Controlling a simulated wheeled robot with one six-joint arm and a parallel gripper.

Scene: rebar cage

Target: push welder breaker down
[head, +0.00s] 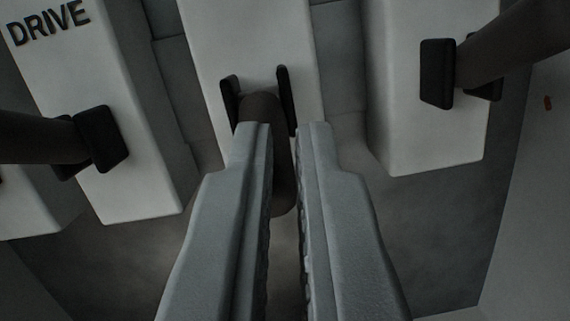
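A white breaker (262,45) stands in the middle of the view, with a dark lever (262,106) between two black side plates. No label shows on it, so I cannot tell for sure that it is the welder breaker. My gripper (285,128) has its two grey fingers apart with a narrow gap. The fingertips overlap the middle lever in the picture, and the rounded lever end shows in the gap between them. The left finger hides part of the lever. I cannot tell whether the fingers touch it.
A white breaker (88,90) marked DRIVE stands at the left, its dark lever (40,138) reaching left. Another white breaker (400,125) stands at the right, its lever (510,45) reaching up right. A light panel wall (535,200) bounds the right side. Grey backing lies between the breakers.

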